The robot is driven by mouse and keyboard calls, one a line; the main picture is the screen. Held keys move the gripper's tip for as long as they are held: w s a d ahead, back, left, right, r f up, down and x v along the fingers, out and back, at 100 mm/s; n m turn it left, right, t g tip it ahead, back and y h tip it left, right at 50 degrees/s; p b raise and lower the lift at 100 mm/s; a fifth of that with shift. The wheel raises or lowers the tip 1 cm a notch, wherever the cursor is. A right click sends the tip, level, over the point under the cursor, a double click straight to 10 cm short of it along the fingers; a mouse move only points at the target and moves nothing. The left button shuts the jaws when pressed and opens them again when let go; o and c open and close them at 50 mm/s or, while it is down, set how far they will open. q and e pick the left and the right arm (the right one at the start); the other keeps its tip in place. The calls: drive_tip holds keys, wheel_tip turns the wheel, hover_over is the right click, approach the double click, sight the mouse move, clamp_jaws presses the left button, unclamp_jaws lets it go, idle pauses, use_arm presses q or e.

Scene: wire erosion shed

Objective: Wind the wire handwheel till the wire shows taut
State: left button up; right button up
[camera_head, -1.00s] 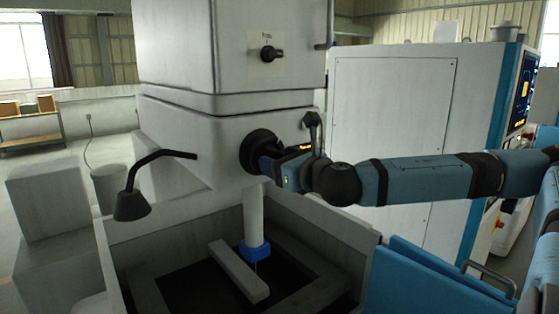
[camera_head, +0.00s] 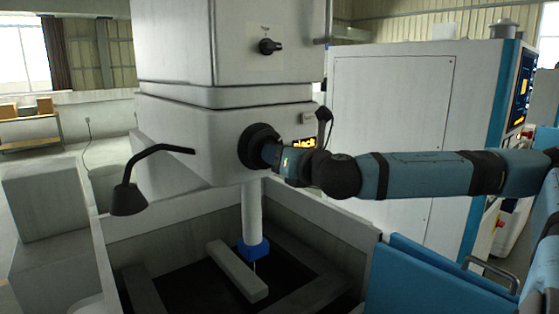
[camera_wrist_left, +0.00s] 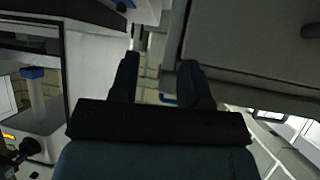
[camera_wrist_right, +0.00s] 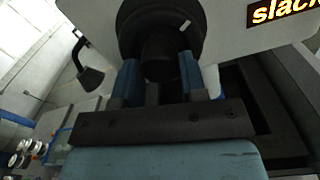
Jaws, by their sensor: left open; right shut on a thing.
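The black round handwheel (camera_head: 258,143) is on the front of the white machine head; it also fills the top middle of the right wrist view (camera_wrist_right: 160,25). My right gripper (camera_head: 272,154) is shut on the handwheel's central grip, with blue fingers on both sides of it in the right wrist view (camera_wrist_right: 160,72). A small dark display (camera_wrist_right: 280,8) beside the wheel shows orange letters reading "slack", cut off at the edge. My left gripper (camera_wrist_left: 160,75) is open and empty in the left wrist view, away from the wheel.
A black lamp (camera_head: 130,198) on a bent arm juts out left of the wheel. Below is an open tank (camera_head: 180,222) with a pale bar (camera_head: 238,270) and a blue-collared column (camera_head: 253,215). A white cabinet (camera_head: 390,120) stands behind my right arm.

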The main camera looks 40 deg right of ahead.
drive_tip(key=shift+m+b, duration=0.6)
drive_tip(key=shift+m, duration=1)
drive_tip(key=o, duration=0.9)
drive_tip(key=shift+w, duration=0.1)
